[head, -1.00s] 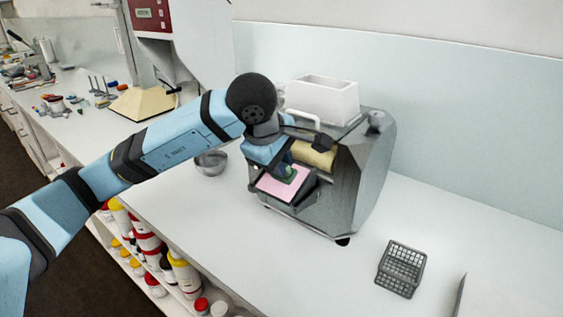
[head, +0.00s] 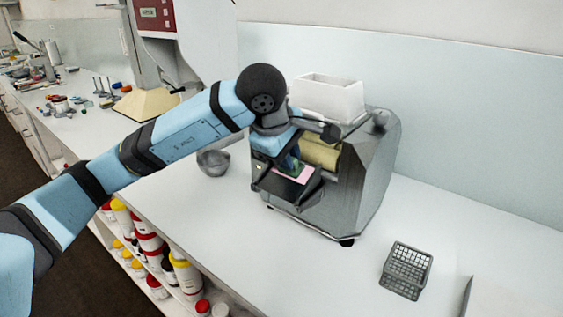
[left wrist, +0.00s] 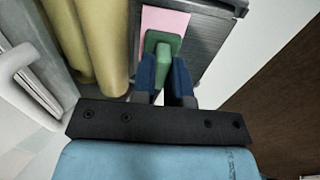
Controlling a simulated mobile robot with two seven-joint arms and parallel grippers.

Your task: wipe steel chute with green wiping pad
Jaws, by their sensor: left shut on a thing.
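The steel chute (head: 278,186) juts from the front of the mill, and a pink film covers part of its face (head: 305,175). In the left wrist view the chute (left wrist: 208,42) shows bare brushed steel beside a pink strip. My left gripper (head: 293,161) points down over the chute and is shut on the green wiping pad (head: 298,168). In the left wrist view the pad (left wrist: 163,46) sits at the fingertips, against or just above the pink strip; exact contact is hard to tell. My right gripper is not in view.
The mill (head: 362,185) has cream rollers (head: 320,152) just behind the chute and a white hopper (head: 330,96) on top. A metal bowl (head: 213,164) stands left of it. A grey wire basket (head: 407,270) stands at the front right. The counter between is clear.

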